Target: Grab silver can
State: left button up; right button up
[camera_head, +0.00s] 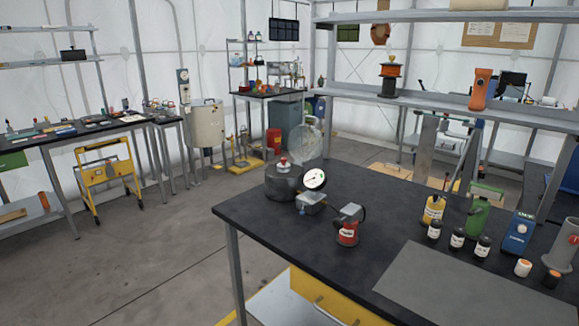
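A grey, open-topped cylinder (564,246) stands at the right edge of the black-topped table, partly cut off by the frame. It is the nearest thing I see that looks like a silver can, but I cannot tell for sure. A larger silver-grey drum (207,126) stands far back on the left, near the tent wall. Neither of my grippers shows in the head view.
The black table (262,215) holds a dark pot (284,183), a gauge (314,180), a red device (348,232), a green can (479,216), a yellow bottle (433,211) and a blue box (518,236). A yellow cart (106,178) stands left. The floor between is clear.

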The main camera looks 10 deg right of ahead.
aim_at(280, 168)
jog(key=i+j+z, duration=0.15)
jog(key=z, duration=0.25)
jog(key=i+j+z, duration=0.1)
jog(key=z, duration=0.3)
jog(key=i+j+z, duration=0.15)
jog(key=j, duration=0.15)
jog(key=j+z, duration=0.1)
jog(key=j, duration=0.15)
jog(key=i+j+z, duration=0.15)
jog(key=j, duration=0.15)
jog(key=i+j, duration=0.1)
jog(key=j, duration=0.35)
jog(key=i+j+z, duration=0.15)
jog(key=j, duration=0.3)
